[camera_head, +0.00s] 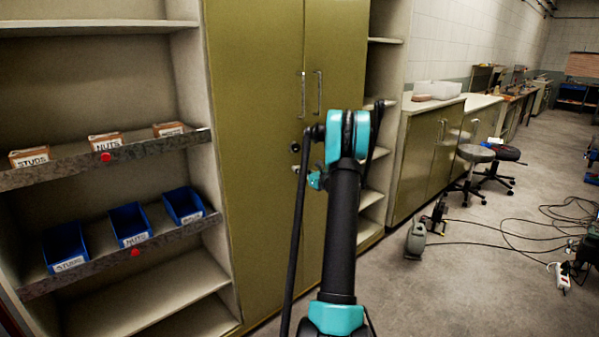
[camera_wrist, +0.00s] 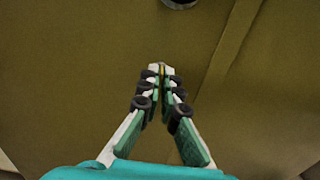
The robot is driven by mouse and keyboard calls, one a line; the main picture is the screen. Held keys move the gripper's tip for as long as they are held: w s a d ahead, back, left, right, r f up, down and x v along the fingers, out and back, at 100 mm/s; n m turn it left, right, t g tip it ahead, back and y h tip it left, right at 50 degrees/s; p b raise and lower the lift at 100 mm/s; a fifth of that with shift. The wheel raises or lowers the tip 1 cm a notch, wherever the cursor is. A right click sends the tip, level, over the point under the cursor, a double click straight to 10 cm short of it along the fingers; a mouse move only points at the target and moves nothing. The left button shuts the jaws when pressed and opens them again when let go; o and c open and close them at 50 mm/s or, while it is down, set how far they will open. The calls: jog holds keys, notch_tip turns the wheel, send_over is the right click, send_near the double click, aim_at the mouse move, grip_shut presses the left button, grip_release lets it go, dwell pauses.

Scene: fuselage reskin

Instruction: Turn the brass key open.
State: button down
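The tall olive-green cabinet (camera_head: 270,80) stands shut in front of me, with two vertical handles. My gripper (camera_wrist: 160,72) points at the door face, its two fingers close together at the tips. A thin brass-yellow sliver, the brass key (camera_wrist: 162,68), shows between the fingertips; most of it is hidden by them. In the head view my gripper (camera_head: 298,170) is small and partly behind my arm, at the door below a dark round knob (camera_head: 295,147). A round metal part, cut off by the top edge, shows in the wrist view (camera_wrist: 180,3).
Open shelves at left hold blue bins (camera_head: 130,224) and small labelled boxes (camera_head: 105,143). A worktop (camera_head: 430,103) with cupboards runs along the right wall. Stools (camera_head: 476,153) and loose cables (camera_head: 510,232) are on the floor at right.

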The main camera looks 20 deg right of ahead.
dwell(0.5)
jog(key=shift+s+a+f+n, duration=0.1)
jog(key=shift+n, duration=4.35)
jog(key=shift+a+f+n, duration=0.1)
jog(key=shift+n, duration=4.35)
jog(key=c, duration=1.8)
grip_release()
jog(key=shift+o, duration=0.2)
jog(key=shift+d, duration=0.1)
